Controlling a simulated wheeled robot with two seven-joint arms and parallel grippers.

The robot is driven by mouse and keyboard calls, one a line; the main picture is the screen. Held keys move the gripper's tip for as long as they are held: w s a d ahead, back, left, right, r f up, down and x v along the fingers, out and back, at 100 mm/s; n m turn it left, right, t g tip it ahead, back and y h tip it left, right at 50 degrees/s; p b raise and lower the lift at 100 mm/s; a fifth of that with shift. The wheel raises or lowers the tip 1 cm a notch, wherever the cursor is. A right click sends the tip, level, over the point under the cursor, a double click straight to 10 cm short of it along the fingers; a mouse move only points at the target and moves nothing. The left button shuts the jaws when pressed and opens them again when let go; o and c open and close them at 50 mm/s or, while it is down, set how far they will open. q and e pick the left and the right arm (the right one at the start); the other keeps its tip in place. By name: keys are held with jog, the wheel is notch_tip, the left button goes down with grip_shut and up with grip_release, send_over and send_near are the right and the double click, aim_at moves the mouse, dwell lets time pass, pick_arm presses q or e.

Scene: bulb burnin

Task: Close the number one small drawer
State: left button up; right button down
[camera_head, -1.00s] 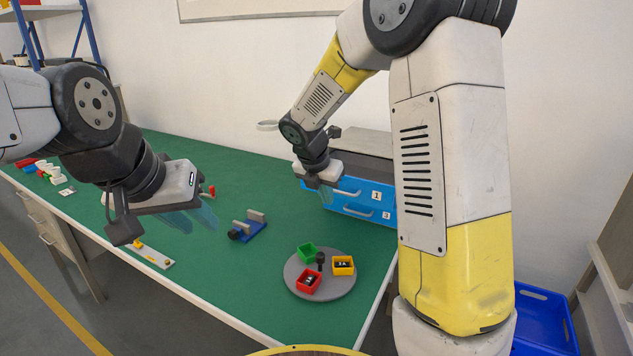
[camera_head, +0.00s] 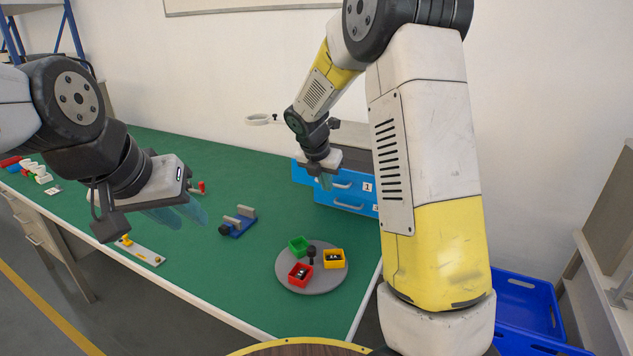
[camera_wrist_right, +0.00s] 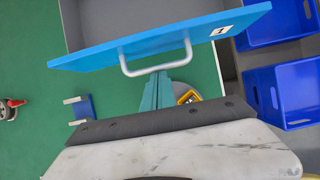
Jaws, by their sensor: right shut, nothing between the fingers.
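The number one small drawer (camera_head: 301,174) has a blue front with a pale handle and a label "1". In the head view its front stands out past the blue drawer below (camera_head: 324,194), so it is partly open. The right wrist view shows its front (camera_wrist_right: 100,54) and handle (camera_wrist_right: 155,70), with a grey surface behind. My right gripper (camera_head: 326,182) is shut and empty, its fingertips (camera_wrist_right: 158,76) close in front of the drawer front by the handle; contact cannot be told. My left gripper (camera_head: 180,215) is open and empty above the table, left of the drawers.
A grey round tray (camera_head: 313,286) holds red, green and yellow bins. A blue fixture (camera_head: 238,228) lies on the green table (camera_head: 200,270). Blue crates (camera_head: 525,305) stand at right, beyond the table edge. Bare table lies between fixture and drawers.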

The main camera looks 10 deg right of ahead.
jog(key=w+d, duration=0.3)
jog(key=w, duration=0.1)
jog(key=w+d, duration=0.2)
jog(key=w, duration=0.2)
jog(key=w+d, duration=0.3)
jog(key=w, duration=0.1)
jog(key=shift+w+d, duration=0.3)
jog(key=shift+w, duration=0.1)
jog(key=shift+w+d+r, duration=0.1)
jog(key=shift+w+d, duration=0.15)
jog(key=shift+r, duration=0.1)
